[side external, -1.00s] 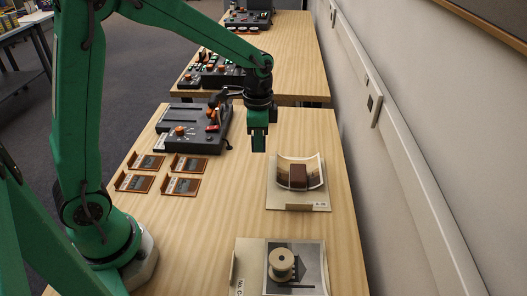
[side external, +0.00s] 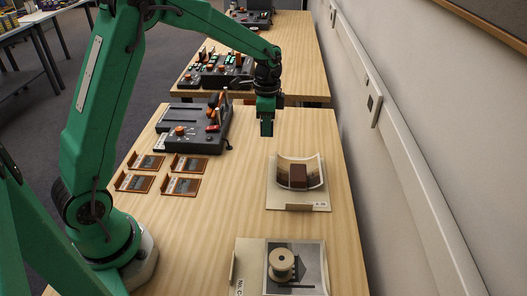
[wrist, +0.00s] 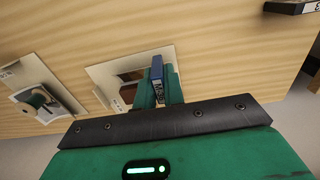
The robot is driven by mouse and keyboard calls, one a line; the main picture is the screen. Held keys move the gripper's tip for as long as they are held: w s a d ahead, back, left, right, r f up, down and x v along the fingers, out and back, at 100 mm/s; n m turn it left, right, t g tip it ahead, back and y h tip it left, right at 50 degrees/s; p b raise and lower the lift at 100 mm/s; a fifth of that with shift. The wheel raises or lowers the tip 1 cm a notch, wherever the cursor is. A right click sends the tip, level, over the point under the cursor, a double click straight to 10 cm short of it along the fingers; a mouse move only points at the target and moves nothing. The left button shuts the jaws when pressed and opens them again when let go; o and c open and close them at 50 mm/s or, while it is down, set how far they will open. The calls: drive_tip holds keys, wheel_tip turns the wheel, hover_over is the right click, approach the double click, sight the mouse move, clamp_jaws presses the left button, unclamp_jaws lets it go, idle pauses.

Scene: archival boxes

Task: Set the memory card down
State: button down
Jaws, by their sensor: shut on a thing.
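My gripper (side external: 266,134) hangs above the wooden table, pointing down, beyond the curled photo with the brown block. In the wrist view my gripper (wrist: 158,92) is shut on the memory card (wrist: 157,72), a thin blue piece with pale lettering, standing on edge between the green fingers. The card cannot be made out in the side view. There is clear space between the fingertips and the table in the side view.
A curled photo (side external: 284,164) under a brown block (side external: 298,177) lies on a pale board (side external: 290,203). A spool (side external: 281,264) sits on a flat photo (side external: 310,262) in front. Several small brown trays (side external: 180,186) and a dark control device (side external: 190,140) stand left. Bare wood lies below my gripper.

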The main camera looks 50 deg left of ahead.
hover_over(254, 145)
wheel_tip(254, 145, down, 6)
drive_tip(key=shift+r, duration=0.15)
drive_tip(key=shift+f, duration=2)
drive_tip(key=shift+f, duration=0.1)
drive_tip(key=c, duration=1.5)
unclamp_jaws()
wheel_tip(254, 145, up, 12)
